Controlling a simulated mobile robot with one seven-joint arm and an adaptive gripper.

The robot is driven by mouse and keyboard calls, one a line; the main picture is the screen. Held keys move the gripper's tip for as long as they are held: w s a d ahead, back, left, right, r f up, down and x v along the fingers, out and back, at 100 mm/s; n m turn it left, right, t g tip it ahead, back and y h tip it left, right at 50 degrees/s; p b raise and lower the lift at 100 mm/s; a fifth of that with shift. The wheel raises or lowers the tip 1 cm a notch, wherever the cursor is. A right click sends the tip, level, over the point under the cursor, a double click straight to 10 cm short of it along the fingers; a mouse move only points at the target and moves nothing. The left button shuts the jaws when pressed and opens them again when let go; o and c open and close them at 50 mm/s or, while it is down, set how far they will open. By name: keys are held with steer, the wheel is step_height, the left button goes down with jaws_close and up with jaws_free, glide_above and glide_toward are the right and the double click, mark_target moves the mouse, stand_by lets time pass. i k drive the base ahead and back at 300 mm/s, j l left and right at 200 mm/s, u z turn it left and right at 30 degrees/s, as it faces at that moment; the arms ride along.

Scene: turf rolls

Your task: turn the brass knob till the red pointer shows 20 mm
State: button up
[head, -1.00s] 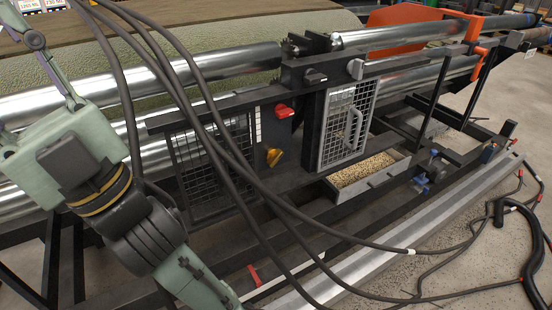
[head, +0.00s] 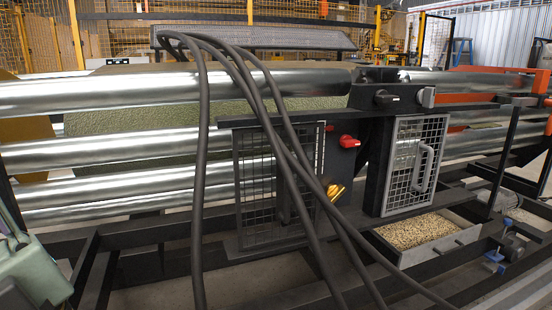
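The brass knob (head: 335,191) is on the dark panel of the machine, between the two mesh doors. It is small, and a black cable passes close to its left side. A red handle (head: 349,141) sits above it on the same panel. I cannot make out the red pointer or read a millimetre scale in this view. My gripper is not in view. Only a grey-green part of my arm shows at the lower left edge, well apart from the knob.
Several thick black cables (head: 203,180) hang in front of the left mesh door (head: 250,190). The right mesh door (head: 401,170) has a grey handle (head: 422,166). Steel rollers (head: 130,153) run across behind. A tray of pellets (head: 416,231) sits low right.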

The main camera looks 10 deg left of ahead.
mark_target(333, 191)
steer(key=i+j+z, duration=0.1)
steer(key=z, duration=0.3)
steer(key=i+j+z, duration=0.15)
steer(key=z, duration=0.25)
steer(key=i+j+z, duration=0.25)
steer(key=z, duration=0.2)
